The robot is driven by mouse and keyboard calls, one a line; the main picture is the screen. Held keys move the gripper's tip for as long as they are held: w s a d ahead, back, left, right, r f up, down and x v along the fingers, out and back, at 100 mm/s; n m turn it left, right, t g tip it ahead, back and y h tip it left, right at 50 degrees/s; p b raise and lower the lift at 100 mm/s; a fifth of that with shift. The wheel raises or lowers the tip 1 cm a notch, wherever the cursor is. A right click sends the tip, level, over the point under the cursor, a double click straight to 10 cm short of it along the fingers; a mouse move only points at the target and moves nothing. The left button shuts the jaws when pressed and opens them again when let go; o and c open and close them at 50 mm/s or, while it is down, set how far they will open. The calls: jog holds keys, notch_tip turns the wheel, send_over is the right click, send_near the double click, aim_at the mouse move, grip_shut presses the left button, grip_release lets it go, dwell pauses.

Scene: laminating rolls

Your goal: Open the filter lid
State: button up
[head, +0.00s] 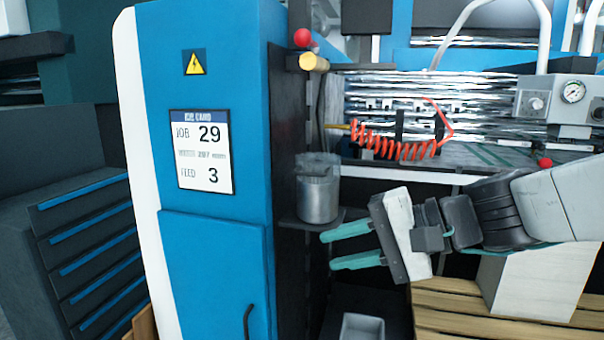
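A metal filter canister (317,199) stands upright on a small dark shelf beside the blue cabinet. A hazy grey, see-through lid (319,164) covers its top and looks closed, though its hinge or catch is too small to make out. My gripper (327,250) reaches in from the right, with its two teal fingers spread apart and pointing left. The fingers are open and empty. They appear just below and to the right of the canister in the picture. I cannot tell the depth gap between them.
The blue cabinet (215,90) stands close on the left. A small dark shelf (327,222) juts out under the canister. A coiled red hose (400,148) hangs behind, and a grey bin (362,328) sits below. A wooden pallet (450,317) lies at lower right.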

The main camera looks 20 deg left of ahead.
aim_at(307, 174)
jog(key=w+a+r+m+t+y, duration=0.1)
jog(key=w+r+t, duration=0.1)
jog(key=w, duration=0.1)
jog(key=w+r+m+t+y, duration=0.1)
jog(key=w+r+m+t, duration=0.1)
jog(key=w, duration=0.1)
jog(key=w+a+r+m+t, duration=0.1)
jog(key=w+r, duration=0.2)
jog(key=shift+a+r+m+t+y, duration=0.1)
jog(key=shift+a+m+t+y, duration=0.2)
jog(key=shift+m+t+y, duration=0.1)
jog(key=x, duration=0.7)
jog(key=shift+w+a, duration=0.15)
jog(key=shift+a, duration=0.15)
jog(key=shift+c, duration=0.3)
grip_shut()
